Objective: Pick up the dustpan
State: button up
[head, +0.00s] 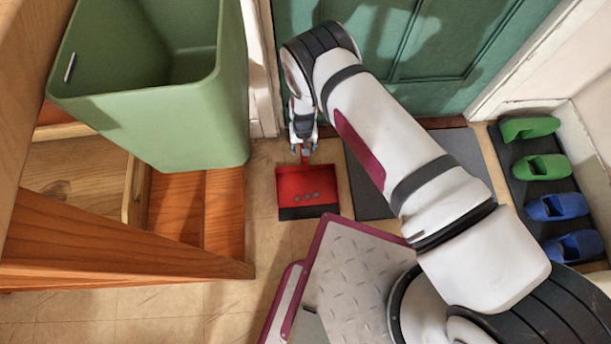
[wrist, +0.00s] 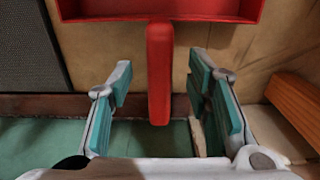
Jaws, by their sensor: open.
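The red dustpan (head: 307,186) lies on the floor in front of the green door in the head view. It has a dark front edge and a few grey round spots in its pan. Its red handle (wrist: 159,75) shows in the wrist view, pointing toward my gripper. My gripper (wrist: 160,80) is open, with one finger on each side of the handle and a gap on both sides. In the head view my gripper (head: 304,140) is above the handle end, which it partly hides.
A green bin (head: 170,120) and wooden furniture (head: 120,240) stand to the left. The green door (head: 430,60) is behind. A grey mat (head: 367,190) lies right of the dustpan. Green slippers (head: 538,167) and blue slippers (head: 557,206) sit on a dark mat at the far right.

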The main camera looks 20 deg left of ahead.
notch_tip(320, 180, down, 3)
jog(key=shift+f+b, duration=0.1)
jog(key=shift+b, duration=0.6)
grip_shut()
